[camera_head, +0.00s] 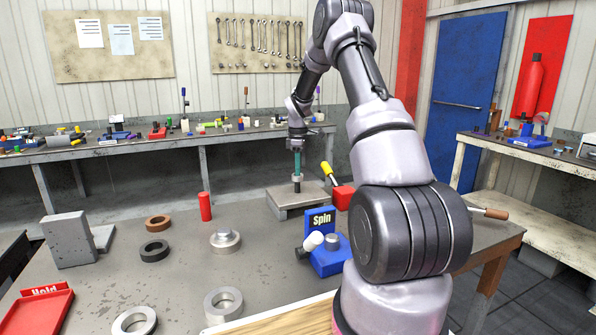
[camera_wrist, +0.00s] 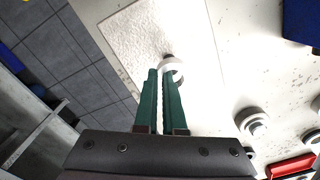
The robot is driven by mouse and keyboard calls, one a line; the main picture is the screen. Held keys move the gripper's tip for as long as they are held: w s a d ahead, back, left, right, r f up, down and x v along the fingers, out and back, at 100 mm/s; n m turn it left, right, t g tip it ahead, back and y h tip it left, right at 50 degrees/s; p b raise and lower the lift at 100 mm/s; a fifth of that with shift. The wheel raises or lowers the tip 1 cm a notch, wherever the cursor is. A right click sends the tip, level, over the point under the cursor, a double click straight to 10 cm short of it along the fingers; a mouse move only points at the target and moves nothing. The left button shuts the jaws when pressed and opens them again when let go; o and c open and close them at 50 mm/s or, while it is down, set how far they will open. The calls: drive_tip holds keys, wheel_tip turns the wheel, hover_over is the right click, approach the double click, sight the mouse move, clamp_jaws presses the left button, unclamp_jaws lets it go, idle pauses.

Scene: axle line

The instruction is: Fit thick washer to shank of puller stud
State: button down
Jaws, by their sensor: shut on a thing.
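My gripper (camera_head: 297,166) has green fingers and points down over a grey block (camera_head: 290,205) at the back of the table. It is shut on a pale thick washer (camera_head: 296,178), held by its edge at the fingertips. In the wrist view the fingers (camera_wrist: 163,72) reach the near side of the washer (camera_wrist: 177,68). A dark puller stud (camera_head: 297,188) stands upright on the block, just below the washer. Its dark tip (camera_wrist: 168,57) shows at the washer in the wrist view. I cannot tell whether the washer is around the shank or just above it.
Several loose rings, including a copper one (camera_head: 158,222) and a black one (camera_head: 154,250), lie left of the block. A red cylinder (camera_head: 205,206), a red block (camera_head: 343,197) with a yellow-handled tool (camera_head: 328,173), and a blue "Spin" stand (camera_head: 328,258) are nearby.

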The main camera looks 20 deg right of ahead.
drive_tip(key=shift+f, duration=0.8)
drive_tip(key=c, duration=0.9)
unclamp_jaws()
wheel_tip(320, 180, up, 11)
drive_tip(key=shift+f, duration=0.1)
